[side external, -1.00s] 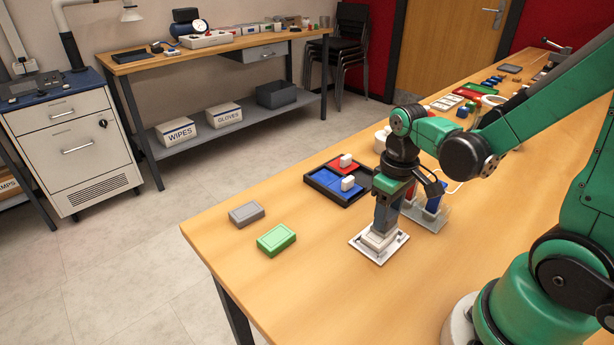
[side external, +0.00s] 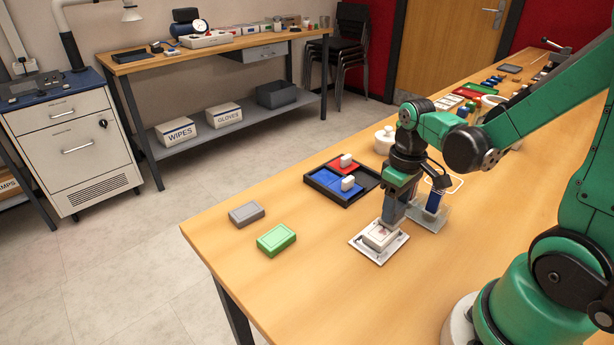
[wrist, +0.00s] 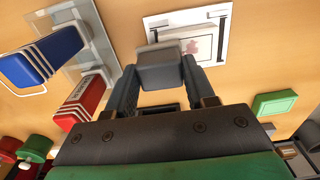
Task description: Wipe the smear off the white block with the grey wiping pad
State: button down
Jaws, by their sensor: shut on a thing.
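The white block (side external: 380,236) sits on a white plate (side external: 365,250) on the table. A faint reddish-brown smear shows on its top, also visible on the block in the wrist view (wrist: 205,47). My gripper (side external: 393,212) is shut on the grey wiping pad (wrist: 160,72), which sits between the fingertips. The pad is at the block's far edge in the side view and covers the block's left part in the wrist view. Whether pad and block touch cannot be told. The fingers mostly hide the pad in the side view.
A grey block (side external: 246,213) and a green block (side external: 276,240) lie to the left. A dark tray (side external: 340,180) with blue and red parts stands behind. A stand with a blue-handled tool (side external: 435,200) and a red one (wrist: 82,100) is close on the right.

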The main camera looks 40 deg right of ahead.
jog(key=shift+a+r, duration=0.1)
jog(key=shift+r, duration=3.95)
jog(key=shift+a, duration=0.1)
jog(key=s+a+r, duration=0.1)
jog(key=a+r, duration=0.3)
jog(key=a, duration=0.3)
jog(key=a+r, duration=0.5)
jog(key=a, duration=0.3)
jog(key=f, duration=1.9)
jog(key=shift+s+d+f, duration=0.1)
jog(key=shift+d+f, duration=0.1)
jog(key=shift+d, duration=0.05)
jog(key=shift+c, duration=1.5)
grip_release()
jog(key=shift+f, duration=0.15)
